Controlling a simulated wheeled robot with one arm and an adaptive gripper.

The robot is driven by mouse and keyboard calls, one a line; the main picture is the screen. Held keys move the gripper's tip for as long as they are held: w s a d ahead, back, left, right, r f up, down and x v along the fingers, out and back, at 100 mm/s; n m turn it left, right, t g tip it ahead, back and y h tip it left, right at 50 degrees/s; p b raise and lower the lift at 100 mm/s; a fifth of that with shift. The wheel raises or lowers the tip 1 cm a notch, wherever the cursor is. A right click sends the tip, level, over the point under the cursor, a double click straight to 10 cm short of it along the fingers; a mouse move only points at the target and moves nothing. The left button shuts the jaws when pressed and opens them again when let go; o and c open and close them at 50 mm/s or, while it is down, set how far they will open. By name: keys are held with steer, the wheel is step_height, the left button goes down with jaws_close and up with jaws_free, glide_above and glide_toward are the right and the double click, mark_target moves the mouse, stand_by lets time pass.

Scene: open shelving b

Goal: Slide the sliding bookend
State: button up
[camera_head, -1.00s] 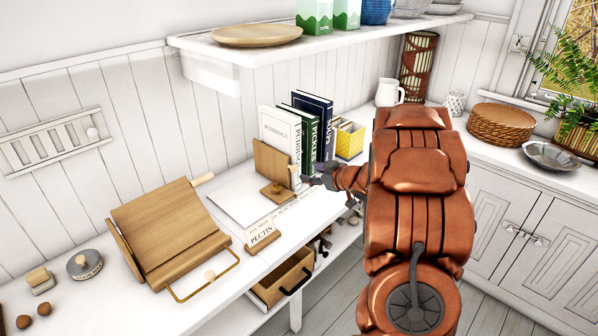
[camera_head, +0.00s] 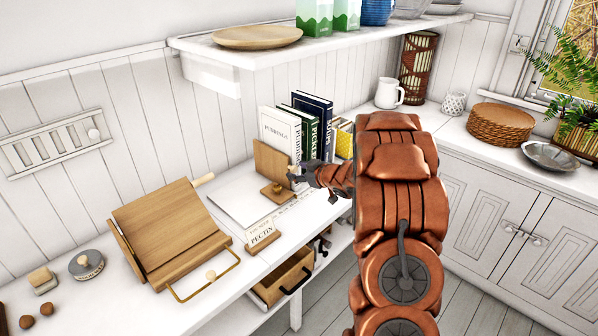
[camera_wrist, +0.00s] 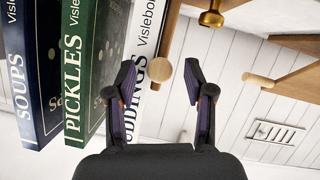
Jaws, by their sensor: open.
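The sliding bookend is a brown wooden upright plate (camera_head: 272,160) on a wooden base, against the left side of the books. Its wood shows at the top of the wrist view (camera_wrist: 178,28), with a brass knob (camera_wrist: 211,18) and a light wooden knob (camera_wrist: 163,71). My gripper (camera_head: 296,174) is at the bookend's near right edge in the head view. In the wrist view my gripper (camera_wrist: 160,74) is open, and the light wooden knob appears between its fingertips, with gaps on both sides. My gripper and wrist hide part of the bookend and book bottoms in the head view.
Upright books, including PUDDINGS (camera_head: 279,130), PICKLES (camera_wrist: 92,70) and SOUPS (camera_wrist: 38,75), stand right of the bookend. A PECTIN sign block (camera_head: 262,240) and a wooden stand (camera_head: 165,235) are to its left. A shelf (camera_head: 300,48) hangs above.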

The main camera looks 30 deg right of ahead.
jaws_close()
stand_by(0.4)
steer(key=shift+s, duration=0.1)
